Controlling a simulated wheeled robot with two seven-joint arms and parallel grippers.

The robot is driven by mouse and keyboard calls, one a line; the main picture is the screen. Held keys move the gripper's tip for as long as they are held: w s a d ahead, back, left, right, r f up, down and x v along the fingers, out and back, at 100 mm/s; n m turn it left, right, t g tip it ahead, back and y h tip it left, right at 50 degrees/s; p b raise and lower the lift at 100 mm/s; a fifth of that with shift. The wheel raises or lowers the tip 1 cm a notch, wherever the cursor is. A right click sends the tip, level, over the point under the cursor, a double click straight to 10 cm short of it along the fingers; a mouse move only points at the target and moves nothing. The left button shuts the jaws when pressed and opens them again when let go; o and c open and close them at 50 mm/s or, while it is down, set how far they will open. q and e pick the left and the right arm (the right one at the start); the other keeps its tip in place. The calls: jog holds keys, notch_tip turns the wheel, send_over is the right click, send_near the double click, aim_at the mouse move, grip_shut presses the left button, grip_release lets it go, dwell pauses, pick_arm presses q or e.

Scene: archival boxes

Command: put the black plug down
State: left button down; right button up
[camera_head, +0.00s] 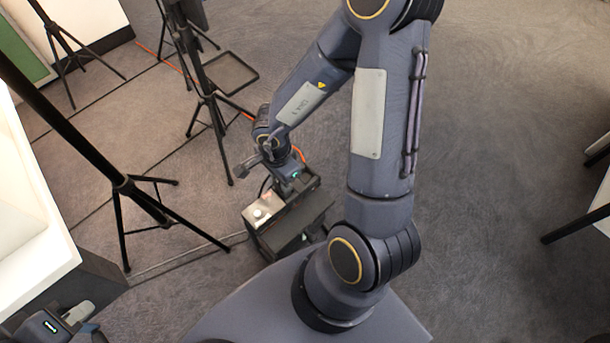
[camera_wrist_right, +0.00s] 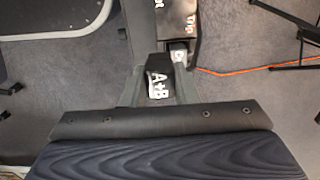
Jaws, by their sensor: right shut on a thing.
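In the right wrist view, a small black block marked "A+B" (camera_wrist_right: 159,86), which looks like the black plug, sits between the fingers of my right gripper (camera_wrist_right: 160,75). The gripper is shut on it. In the head view my right gripper (camera_head: 290,176) is low, over the dark box-shaped device (camera_head: 285,222) on the floor; the plug cannot be made out there. I cannot tell whether the plug touches the device. My left gripper (camera_head: 68,322) is at the bottom left corner, partly cut off, and its jaw opening does not show.
Black tripod stands (camera_head: 124,186) and (camera_head: 207,95) are on the carpet to the left. An orange cable (camera_wrist_right: 245,71) runs along the floor. A white-topped table (camera_head: 40,255) is at the left edge. Carpet at the right is mostly clear.

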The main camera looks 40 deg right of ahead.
jog(key=w+d+f+b, duration=0.1)
jog(key=d+f, duration=0.1)
jog(key=d, duration=0.1)
jog(key=w+d+f+b, duration=0.1)
jog(key=d+f+b, duration=0.1)
jog(key=d+f, duration=0.1)
jog(key=w+d+f+b, duration=0.1)
jog(key=d+f+b, duration=0.1)
jog(key=d, duration=0.1)
jog(key=shift+w+d+f, duration=0.25)
jog(key=shift+d+f, duration=0.05)
jog(key=shift+w+d+f, duration=0.15)
jog(key=shift+d+f, duration=0.15)
jog(key=shift+d, duration=0.05)
jog(key=shift+d+f+b, duration=0.2)
jog(key=shift+f+b, duration=0.1)
notch_tip(320, 180, down, 3)
jog(key=shift+w+d+f+b, duration=0.1)
jog(key=shift+d+f+b, duration=0.1)
jog(key=shift+b, duration=0.85)
jog(key=shift+r, duration=0.1)
jog(key=o, duration=1)
